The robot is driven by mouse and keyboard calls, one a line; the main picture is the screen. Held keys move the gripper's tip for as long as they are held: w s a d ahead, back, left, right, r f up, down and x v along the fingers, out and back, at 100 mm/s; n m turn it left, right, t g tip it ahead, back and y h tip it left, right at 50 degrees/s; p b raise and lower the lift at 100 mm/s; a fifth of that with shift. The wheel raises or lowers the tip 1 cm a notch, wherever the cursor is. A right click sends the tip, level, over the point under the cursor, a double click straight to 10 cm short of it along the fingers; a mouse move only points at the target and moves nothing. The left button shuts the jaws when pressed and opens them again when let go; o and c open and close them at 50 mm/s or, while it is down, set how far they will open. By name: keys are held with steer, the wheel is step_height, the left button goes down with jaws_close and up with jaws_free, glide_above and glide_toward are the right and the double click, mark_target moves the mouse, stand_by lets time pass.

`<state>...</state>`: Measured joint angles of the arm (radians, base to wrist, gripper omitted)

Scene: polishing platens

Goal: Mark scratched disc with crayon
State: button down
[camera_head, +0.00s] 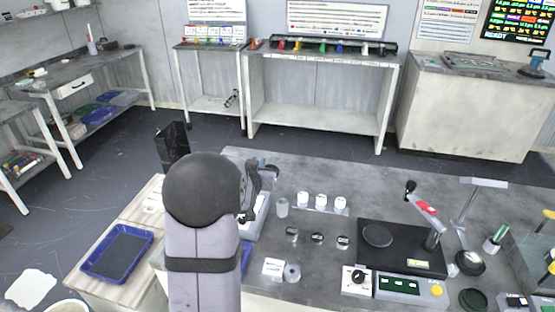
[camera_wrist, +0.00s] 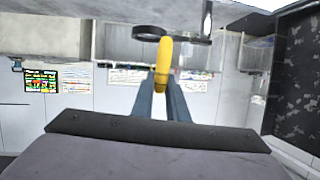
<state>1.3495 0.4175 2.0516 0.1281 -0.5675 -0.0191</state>
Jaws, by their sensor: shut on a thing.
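My gripper (camera_wrist: 163,82) is shut on a yellow crayon (camera_wrist: 163,56), which stands out beyond the fingertips in the wrist view. In the head view my arm hides most of the gripper, and the crayon cannot be made out there. Three small discs stand in a row on the grey bench: a left disc (camera_head: 292,234), a middle disc (camera_head: 317,238) and a right disc (camera_head: 343,242). They are right of my arm and apart from the gripper. They are too small to tell which one is scratched.
Three white-topped pots (camera_head: 320,201) stand behind the discs, with a clear cup (camera_head: 282,208) to their left. A black polishing machine with a round platen (camera_head: 377,235) stands to the right. A blue tray (camera_head: 118,252) lies at the left. The bench behind the pots is clear.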

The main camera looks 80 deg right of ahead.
steer(key=w+a+m+y+p, duration=0.1)
steer(key=w+m+p, duration=0.2)
steer(key=w+p, duration=0.5)
steer(key=w, duration=0.6)
steer(key=shift+a+g, duration=0.15)
steer(key=shift+g, duration=0.15)
steer(key=shift+f, duration=0.1)
steer(key=shift+f+b, duration=2.8)
steer(key=shift+f, duration=0.15)
steer(key=shift+f+b, duration=0.45)
steer(key=shift+f, duration=0.2)
step_height(320, 180, up, 7)
steer(key=p, duration=0.6)
